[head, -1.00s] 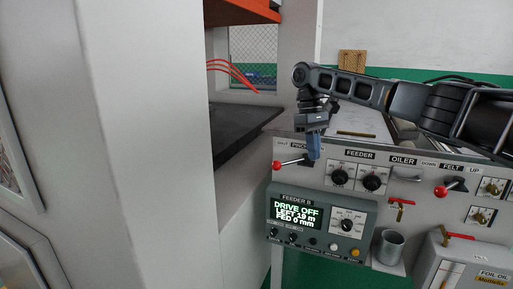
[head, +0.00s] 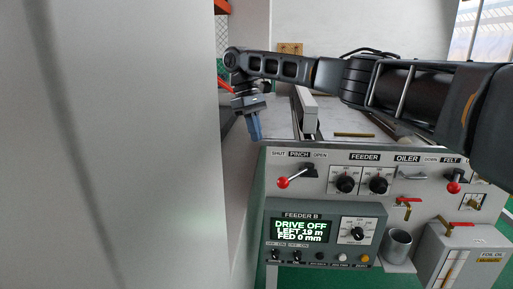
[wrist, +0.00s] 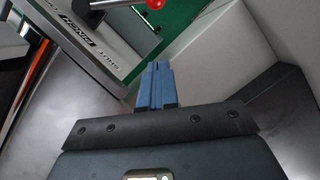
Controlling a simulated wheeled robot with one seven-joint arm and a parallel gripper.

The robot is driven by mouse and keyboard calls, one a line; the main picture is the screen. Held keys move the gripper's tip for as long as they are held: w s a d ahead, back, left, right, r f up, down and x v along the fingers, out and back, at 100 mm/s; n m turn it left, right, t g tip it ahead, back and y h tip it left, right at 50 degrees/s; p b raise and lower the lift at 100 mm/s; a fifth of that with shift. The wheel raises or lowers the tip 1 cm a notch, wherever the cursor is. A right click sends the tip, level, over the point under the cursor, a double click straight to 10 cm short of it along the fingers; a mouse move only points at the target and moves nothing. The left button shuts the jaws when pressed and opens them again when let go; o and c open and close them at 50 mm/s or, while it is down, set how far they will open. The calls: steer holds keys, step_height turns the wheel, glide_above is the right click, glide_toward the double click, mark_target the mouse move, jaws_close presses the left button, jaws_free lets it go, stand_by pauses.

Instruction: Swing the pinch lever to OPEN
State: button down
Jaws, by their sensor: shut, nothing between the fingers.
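The pinch lever (head: 297,177) is a grey rod with a red ball knob (head: 283,183) on the grey front panel. It leans left, toward the SHUT end of its label; OPEN is printed at the right. My gripper (head: 254,136), with blue fingers, is shut and empty. In the head view it points down, left of the panel and above the lever, apart from it. In the wrist view the shut fingertips (wrist: 158,68) show at the middle, and the lever's red knob (wrist: 155,4) is at the top edge, partly cut off.
The FEEDER knobs (head: 346,184), OILER lever (head: 412,176) and FELT lever (head: 454,187) sit right of the pinch lever. Below are the FEEDER B display (head: 303,231) and a metal cup (head: 398,246). A pale wall (head: 120,140) stands close on the left.

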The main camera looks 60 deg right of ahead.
mark_target(296, 175)
steer(key=s+a+f+p, duration=0.1)
steer(key=s+f+p, duration=0.1)
steer(key=s+f, duration=0.4)
steer(key=shift+w+p+x, duration=0.2)
steer(key=shift+p+x, duration=0.15)
steer(key=shift+x, duration=1.4)
steer(key=shift+s+f, duration=0.1)
steer(key=shift+f, duration=0.05)
